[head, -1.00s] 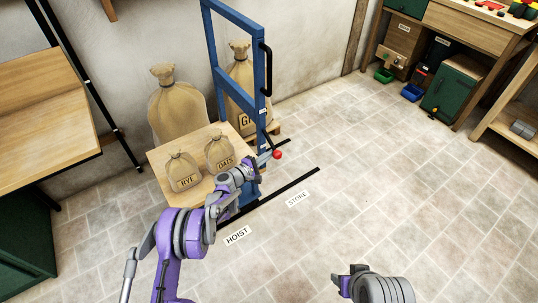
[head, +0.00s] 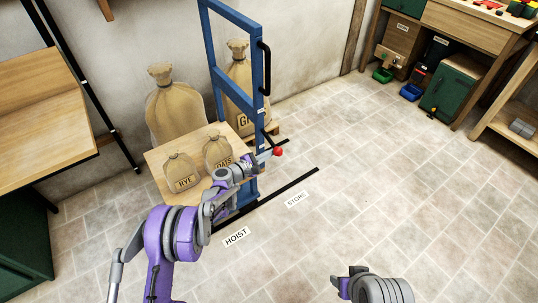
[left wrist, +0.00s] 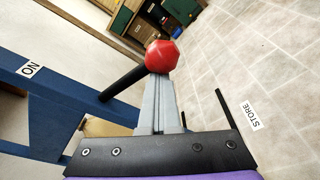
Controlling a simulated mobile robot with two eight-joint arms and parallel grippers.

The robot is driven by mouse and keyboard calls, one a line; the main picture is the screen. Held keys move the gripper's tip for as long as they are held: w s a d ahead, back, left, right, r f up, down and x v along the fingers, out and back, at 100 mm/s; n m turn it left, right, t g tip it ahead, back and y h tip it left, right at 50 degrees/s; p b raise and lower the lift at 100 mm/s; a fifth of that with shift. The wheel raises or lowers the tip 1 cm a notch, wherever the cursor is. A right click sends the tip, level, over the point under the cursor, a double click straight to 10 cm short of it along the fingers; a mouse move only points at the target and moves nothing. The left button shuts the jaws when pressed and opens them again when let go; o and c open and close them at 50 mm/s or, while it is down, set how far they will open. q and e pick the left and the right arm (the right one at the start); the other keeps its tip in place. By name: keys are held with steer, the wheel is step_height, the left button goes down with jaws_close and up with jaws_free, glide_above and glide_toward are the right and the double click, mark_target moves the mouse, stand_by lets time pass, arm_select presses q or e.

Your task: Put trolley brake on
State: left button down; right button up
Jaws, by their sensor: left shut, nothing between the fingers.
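The trolley (head: 212,52) is a blue upright frame with a wooden deck, standing against the wall side. Its brake lever is a black rod ending in a red knob (head: 278,151), which sticks out from the frame's right side. In the left wrist view the red knob (left wrist: 162,56) is large, and an ON label (left wrist: 30,69) shows on the blue frame to its left. My left gripper (head: 266,156) is shut and empty, its fingertips right at the knob; whether they touch it I cannot tell.
Sacks marked RYE (head: 181,173) and OATS (head: 218,152) stand on the deck. Larger sacks stand behind. Floor labels HOIST (head: 236,236) and STORE (head: 297,199) lie beside black floor lines. The floor to the right is clear, up to a bench (head: 470,22).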

mark_target(272, 142)
arm_select(q)
steer(key=r+n, duration=0.2)
steer(key=r+n+g, duration=0.1)
steer(key=r+n, duration=0.1)
steer(key=r+n+g, duration=0.1)
steer(key=r+n, duration=0.1)
steer(key=shift+s+d+r+h+b, duration=0.1)
steer(key=shift+s+d+h+b, duration=0.2)
steer(key=shift+b, duration=0.1)
steer(key=shift+w+a+r, duration=0.15)
steer(key=shift+r, duration=0.3)
